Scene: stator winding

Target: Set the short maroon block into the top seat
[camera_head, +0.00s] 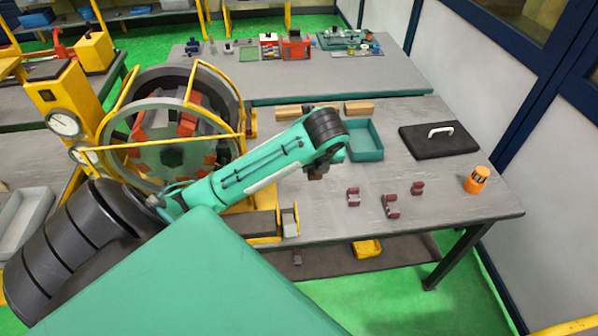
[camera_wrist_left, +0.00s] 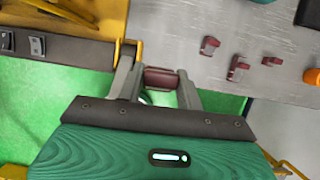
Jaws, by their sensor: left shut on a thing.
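My left gripper (camera_wrist_left: 157,82) is shut on a maroon block (camera_wrist_left: 161,77), which sits crosswise between the two grey fingers in the left wrist view. The gripper is over the near edge of the table. In the head view the wrist hides most of the gripper and the held block. The stator (camera_head: 165,157), a large round ring in a yellow frame, stands left of my left forearm and holds red and dark blocks. I cannot make out its top seat clearly. My right gripper is not in view.
Three maroon blocks (camera_head: 390,206) lie on the grey table (camera_head: 450,195), right of my wrist. A yellow bin (camera_head: 366,249) is on the shelf below.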

